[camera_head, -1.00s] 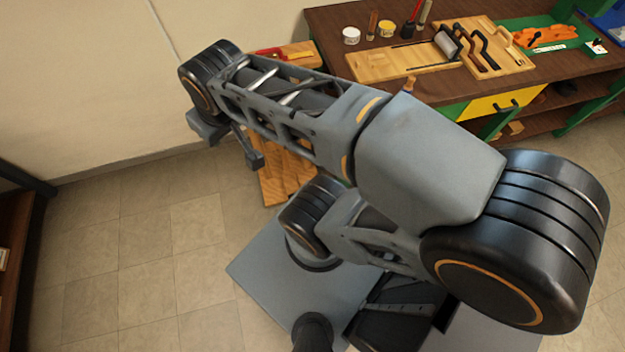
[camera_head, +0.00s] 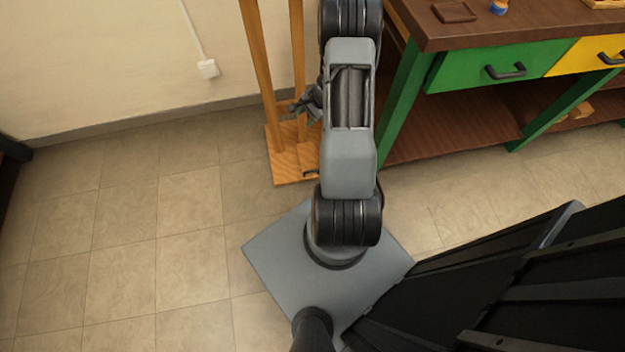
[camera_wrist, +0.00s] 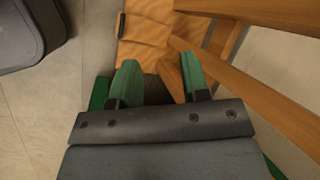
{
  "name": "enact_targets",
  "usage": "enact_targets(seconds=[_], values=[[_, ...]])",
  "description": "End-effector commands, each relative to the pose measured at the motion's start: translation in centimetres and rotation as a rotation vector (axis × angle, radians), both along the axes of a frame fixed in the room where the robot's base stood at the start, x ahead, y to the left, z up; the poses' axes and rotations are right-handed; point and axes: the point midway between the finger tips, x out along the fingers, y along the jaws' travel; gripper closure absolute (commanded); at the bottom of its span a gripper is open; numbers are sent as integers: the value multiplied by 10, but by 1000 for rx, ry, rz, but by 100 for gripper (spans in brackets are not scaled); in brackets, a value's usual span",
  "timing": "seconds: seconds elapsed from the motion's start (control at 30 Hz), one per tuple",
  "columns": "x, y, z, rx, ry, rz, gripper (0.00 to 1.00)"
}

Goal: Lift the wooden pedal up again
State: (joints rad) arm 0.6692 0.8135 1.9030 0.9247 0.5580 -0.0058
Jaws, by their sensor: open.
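The wooden stand's two uprights (camera_head: 262,80) rise from a flat wooden base (camera_head: 288,172) on the floor beside the workbench. A small dark bar (camera_head: 311,173) sits at the front edge of this low wooden part, and it also shows in the wrist view (camera_wrist: 121,25) at the end of a wooden board (camera_wrist: 145,38). I cannot tell clearly which board is the pedal. My gripper (camera_wrist: 161,82) is open, with green fingertips apart and nothing between them. It points toward the low wood, short of the dark bar. In the head view it is partly hidden behind my arm, near the uprights.
The workbench (camera_head: 450,25) with green and yellow drawers stands to the right of the stand. Slanted wooden bars (camera_wrist: 255,85) lie close on the right of my gripper in the wrist view. Tiled floor (camera_head: 130,230) is clear on the left.

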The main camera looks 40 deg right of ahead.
Motion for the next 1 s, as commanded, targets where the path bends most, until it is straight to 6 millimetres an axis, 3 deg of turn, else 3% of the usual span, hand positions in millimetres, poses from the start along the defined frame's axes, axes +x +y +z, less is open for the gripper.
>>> enact_targets(seconds=[0.03,0.1,0.2,0.3,0.53,1.0], values=[[-11,-11,-63,31,29,-82,58],[-23,-22,-113,60,59,-179,58],[-40,-32,-169,92,95,-291,58],[-54,-37,-207,114,123,-371,58],[-67,-39,-251,135,151,-452,58],[-44,-15,-330,136,153,-454,58]])
